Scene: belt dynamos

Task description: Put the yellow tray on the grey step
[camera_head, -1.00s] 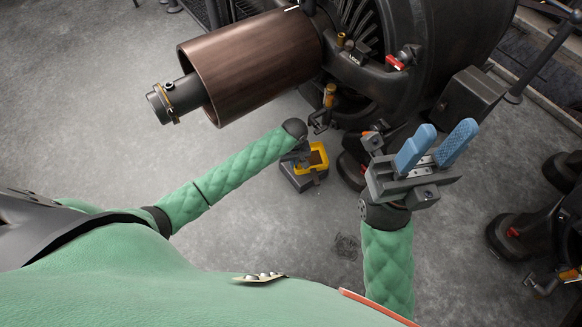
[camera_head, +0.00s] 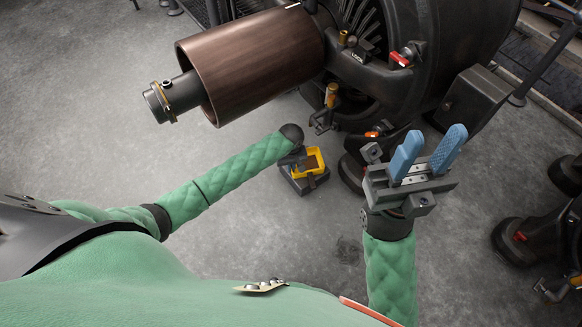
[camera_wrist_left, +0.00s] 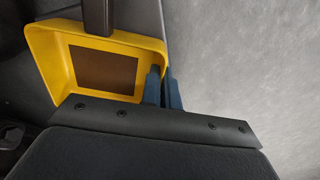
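The yellow tray (camera_head: 316,157) is a small open tray with a brown inside floor, low in the middle of the head view. It also shows in the left wrist view (camera_wrist_left: 45,50). My left gripper (camera_wrist_left: 165,92) has one blue finger inside the tray and one outside, close on its side wall. In the head view my left arm hides most of that hand.
A big dark dynamo (camera_head: 440,40) with a brown drum (camera_head: 250,60) stands beyond the tray. Its dark foot (camera_head: 352,172) is close to the tray's right. More machine parts (camera_head: 530,240) stand at the far right. The grey floor (camera_head: 90,120) is clear at left.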

